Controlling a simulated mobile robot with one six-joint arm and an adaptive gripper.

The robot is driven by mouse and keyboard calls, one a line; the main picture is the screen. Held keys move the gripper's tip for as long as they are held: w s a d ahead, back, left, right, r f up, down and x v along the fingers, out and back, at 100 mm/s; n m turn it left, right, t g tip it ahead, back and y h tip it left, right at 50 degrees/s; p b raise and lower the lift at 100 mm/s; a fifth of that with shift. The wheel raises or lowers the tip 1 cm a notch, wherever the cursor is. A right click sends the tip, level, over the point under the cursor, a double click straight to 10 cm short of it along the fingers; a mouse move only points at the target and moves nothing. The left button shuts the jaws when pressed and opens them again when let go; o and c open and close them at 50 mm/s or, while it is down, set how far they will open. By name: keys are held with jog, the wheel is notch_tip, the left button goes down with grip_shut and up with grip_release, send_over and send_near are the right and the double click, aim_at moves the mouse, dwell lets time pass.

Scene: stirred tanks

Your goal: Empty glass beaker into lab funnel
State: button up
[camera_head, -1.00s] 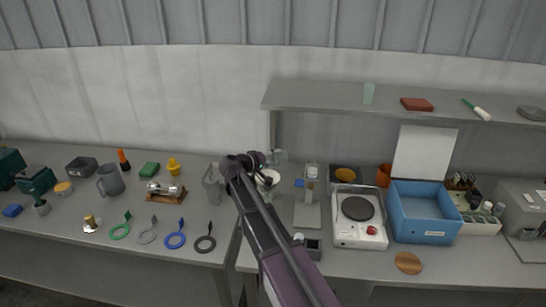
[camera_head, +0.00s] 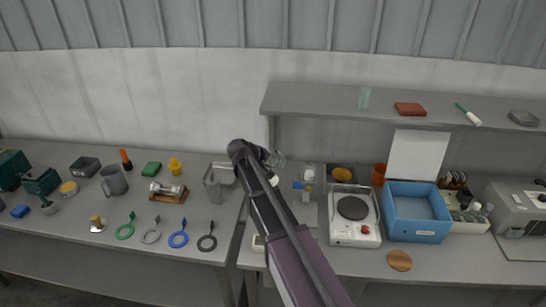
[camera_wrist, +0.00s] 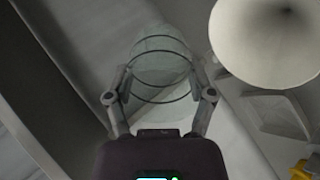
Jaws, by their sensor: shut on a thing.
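My gripper (camera_wrist: 160,82) is shut on the glass beaker (camera_wrist: 160,50), a clear greenish vessel with dark rings, with one finger on each side. In the head view the beaker (camera_head: 278,160) shows just right of the gripper (camera_head: 267,157), held above the bench and looking tilted. The lab funnel (camera_wrist: 268,38) is a wide, pale cone at the upper right of the wrist view, beside the beaker and apart from it in the picture. In the head view my arm hides most of the funnel. I cannot tell what the beaker holds.
A shelf (camera_head: 310,103) runs above the right bench. The left bench holds several tools and rings.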

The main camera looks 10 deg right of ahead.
jog(key=shift+d+r+g+y+p, duration=0.1)
jog(key=shift+r+g+y+p, duration=0.15)
jog(key=shift+g+y+p, duration=0.75)
jog(key=shift+r+g+y+p, duration=0.3)
jog(key=shift+y+p, duration=1)
jog(key=shift+p, duration=0.6)
jog(key=shift+r+g+y+p, duration=0.2)
jog(key=shift+g+y+p, duration=0.5)
jog(key=shift+y+p, duration=0.4)
jog(key=shift+s+a+r+g+y, duration=0.1)
jog(key=shift+a+g+y, duration=0.1)
jog(key=shift+g+y, duration=0.3)
jog(key=shift+s+a+g+y, duration=0.1)
jog(key=shift+a+g+y, duration=0.1)
jog(key=shift+y, duration=0.5)
jog(key=shift+s, duration=0.1)
